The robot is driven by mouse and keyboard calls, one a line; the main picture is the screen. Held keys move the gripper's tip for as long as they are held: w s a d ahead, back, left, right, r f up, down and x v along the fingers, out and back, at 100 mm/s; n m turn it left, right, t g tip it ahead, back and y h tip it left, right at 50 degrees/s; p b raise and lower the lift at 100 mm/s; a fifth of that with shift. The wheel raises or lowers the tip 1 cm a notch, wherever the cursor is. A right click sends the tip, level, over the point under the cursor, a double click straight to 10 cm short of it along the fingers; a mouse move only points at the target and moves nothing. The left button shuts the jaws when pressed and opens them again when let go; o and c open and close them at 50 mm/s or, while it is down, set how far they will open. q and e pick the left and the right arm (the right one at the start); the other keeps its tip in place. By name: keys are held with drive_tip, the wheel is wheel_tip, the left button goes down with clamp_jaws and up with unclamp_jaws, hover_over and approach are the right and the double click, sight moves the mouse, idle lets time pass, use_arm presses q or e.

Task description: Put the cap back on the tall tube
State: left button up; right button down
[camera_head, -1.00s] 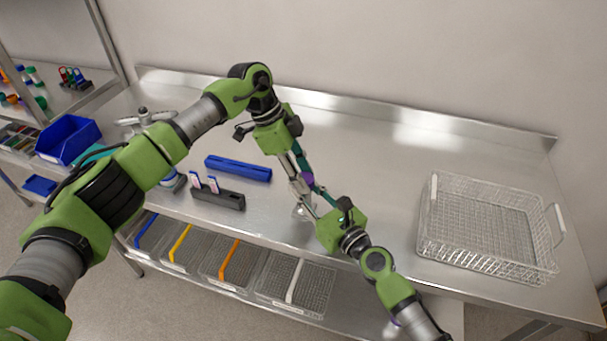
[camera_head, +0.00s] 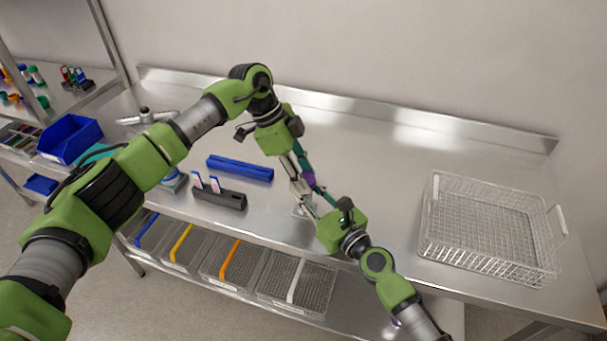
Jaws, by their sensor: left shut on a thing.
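My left gripper (camera_head: 303,172) comes down from above over the middle of the table and is shut on a small purple piece (camera_head: 309,179), which looks like the cap. My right gripper (camera_head: 314,192) comes up from the lower right, and its fingers meet the left ones around the purple piece. The tall tube cannot be made out clearly among the fingers. Whether cap and tube touch is hidden, and I cannot tell whether the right gripper is open or shut.
A blue bar (camera_head: 240,168) and a black holder (camera_head: 219,198) with two white-and-blue pieces lie left of the grippers. A wire basket (camera_head: 489,266) stands at the right. A blue bin (camera_head: 68,138) is at the far left. The back middle of the table is clear.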

use_arm(q)
drive_tip(key=shift+s+a+f, duration=0.1)
drive_tip(key=shift+s+f, duration=0.05)
drive_tip(key=shift+f, duration=0.5)
use_arm(e)
drive_tip(key=shift+s+a+r, duration=0.1)
drive_tip(key=shift+a+r, duration=0.05)
drive_tip(key=shift+r, duration=0.15)
use_arm(q)
drive_tip(key=o, duration=0.6)
use_arm(e)
drive_tip(key=shift+d, duration=0.2)
use_arm(q)
drive_tip(key=shift+a, duration=0.1)
drive_tip(key=shift+a+r, duration=0.2)
drive_tip(key=shift+r, duration=0.35)
use_arm(e)
drive_tip(key=shift+w+d, duration=0.1)
drive_tip(key=shift+w, duration=0.1)
use_arm(q)
drive_tip(key=shift+w+v, duration=0.25)
drive_tip(key=shift+v, duration=0.95)
use_arm(e)
drive_tip(key=shift+f, duration=0.15)
use_arm(q)
drive_tip(key=shift+r, duration=0.25)
drive_tip(key=shift+s+r, duration=0.1)
drive_tip(key=shift+r, duration=0.05)
